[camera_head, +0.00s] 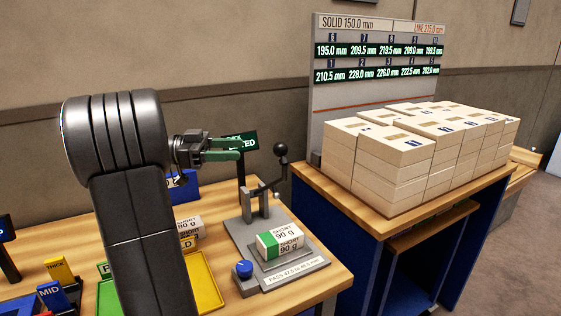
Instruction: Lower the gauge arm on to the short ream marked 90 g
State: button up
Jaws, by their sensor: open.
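The short ream marked 90 g (281,242), white with a green end band, lies on the grey gauge base (300,272) labelled PASS. The gauge arm (276,182) is a grey lever tipped with a black ball knob (281,150). It stands raised at the upright behind the ream, clear of the ream's top. My gripper (238,149) has green fingers and is open and empty. It is to the left of the knob at about the same picture height, apart from it. Its fingers overlap a dark sign in the picture.
A blue knob (244,268) sits at the gauge's left. An 80 g ream (188,226) and a yellow tray (203,280) are further left, partly behind my arm.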

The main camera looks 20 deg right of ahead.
aim_at(281, 149)
jog(key=x, duration=1)
jog(key=shift+s+d+r+p, duration=0.1)
jog(key=shift+s+d+p, duration=0.1)
jog(key=shift+p, duration=0.15)
jog(key=shift+s+d, duration=0.25)
jog(key=shift+d, duration=0.4)
jog(key=shift+c, duration=0.3)
grip_shut()
